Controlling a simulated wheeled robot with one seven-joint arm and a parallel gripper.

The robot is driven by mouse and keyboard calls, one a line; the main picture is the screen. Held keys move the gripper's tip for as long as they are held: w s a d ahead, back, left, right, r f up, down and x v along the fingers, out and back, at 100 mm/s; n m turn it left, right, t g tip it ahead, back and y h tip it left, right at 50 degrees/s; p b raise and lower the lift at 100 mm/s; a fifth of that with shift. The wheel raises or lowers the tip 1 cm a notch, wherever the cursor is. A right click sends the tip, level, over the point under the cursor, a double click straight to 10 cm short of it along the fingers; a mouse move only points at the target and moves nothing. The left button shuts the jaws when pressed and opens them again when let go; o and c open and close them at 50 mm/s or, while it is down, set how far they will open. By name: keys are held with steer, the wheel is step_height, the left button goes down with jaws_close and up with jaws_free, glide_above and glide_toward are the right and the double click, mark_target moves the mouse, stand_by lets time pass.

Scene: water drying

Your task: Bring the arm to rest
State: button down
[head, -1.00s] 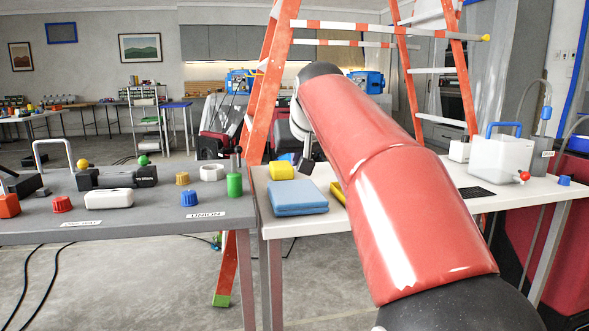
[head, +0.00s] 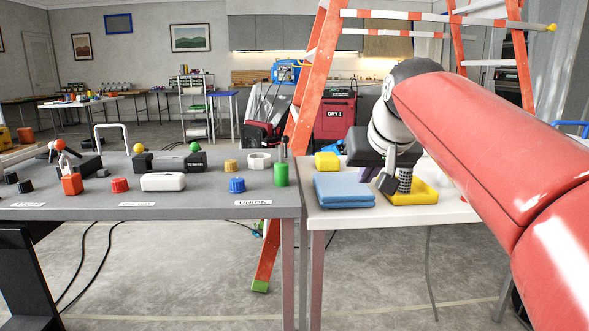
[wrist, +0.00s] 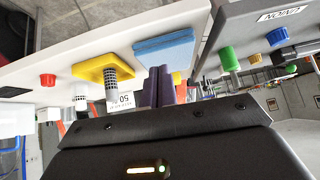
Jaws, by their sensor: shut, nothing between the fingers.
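My red arm (head: 480,130) reaches in from the right of the head view and ends over the white table (head: 345,217). My gripper (head: 386,184) points down near a yellow tray (head: 425,191), with a ribbed black-and-white piece (head: 405,180) beside the fingers. In the wrist view the dark fingers (wrist: 158,85) are together with nothing between them. They appear between the yellow tray (wrist: 90,70) and the folded blue cloth (wrist: 165,48); whether they touch anything is unclear.
The folded blue cloth (head: 344,190) and a yellow block (head: 326,161) lie left of the gripper. The grey table (head: 200,208) holds a green cylinder (head: 281,174), coloured caps and a white case (head: 163,182). An orange ladder (head: 318,80) stands behind the tables.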

steer(key=s+a+f+g, duration=0.1)
steer(key=s+f+g, duration=0.1)
steer(key=s+f, duration=2.1)
step_height(320, 180, down, 2)
steer(key=shift+s+f+g, duration=0.1)
steer(key=shift+s+g, duration=0.2)
steer(key=shift+g, duration=0.1)
